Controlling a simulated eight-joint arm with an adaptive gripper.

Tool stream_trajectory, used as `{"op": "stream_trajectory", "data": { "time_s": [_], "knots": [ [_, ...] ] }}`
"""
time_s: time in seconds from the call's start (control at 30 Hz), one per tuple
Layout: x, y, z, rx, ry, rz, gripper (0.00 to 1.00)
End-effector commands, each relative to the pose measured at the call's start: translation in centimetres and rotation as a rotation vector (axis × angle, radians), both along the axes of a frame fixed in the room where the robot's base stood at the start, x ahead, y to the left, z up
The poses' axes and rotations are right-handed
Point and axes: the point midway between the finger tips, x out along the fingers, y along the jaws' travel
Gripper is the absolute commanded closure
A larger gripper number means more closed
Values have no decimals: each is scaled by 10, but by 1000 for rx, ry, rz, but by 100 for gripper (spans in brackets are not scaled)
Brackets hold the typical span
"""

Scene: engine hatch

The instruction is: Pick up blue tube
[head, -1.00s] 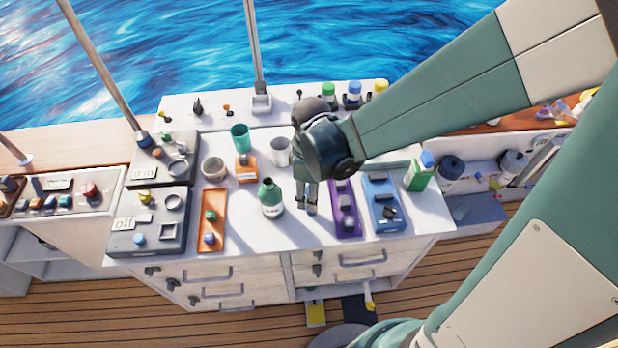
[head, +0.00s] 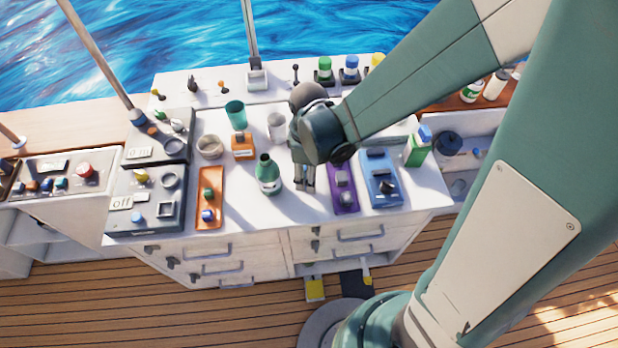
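I cannot pick out a blue tube for certain. A blue-capped jar (head: 350,70) stands at the back of the white counter, between a green-capped jar (head: 324,71) and a yellow-capped one partly behind my arm. My gripper (head: 304,186) points down over the middle of the counter, in front of the blue-capped jar and left of the purple tray. Its two fingers look close together, with nothing visible between them. The view is too small to show how far apart they are.
A green bottle (head: 268,175) stands just left of my gripper. The purple tray (head: 343,202) and blue tray (head: 382,178) lie to the right, near a green-and-white carton (head: 417,148). An orange tray (head: 211,196), cups and dark control panels (head: 146,200) are on the left.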

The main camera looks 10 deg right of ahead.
Motion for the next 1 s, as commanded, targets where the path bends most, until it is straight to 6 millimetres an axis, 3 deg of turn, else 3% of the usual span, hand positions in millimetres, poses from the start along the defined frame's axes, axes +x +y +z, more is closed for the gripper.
{"op": "stream_trajectory", "data": {
  "time_s": [0.4, 1.0],
  "knots": [
    [0, -1, -28, 0, 0, 0, 62],
    [0, -1, -29, 0, 0, 0, 62]
  ]
}}
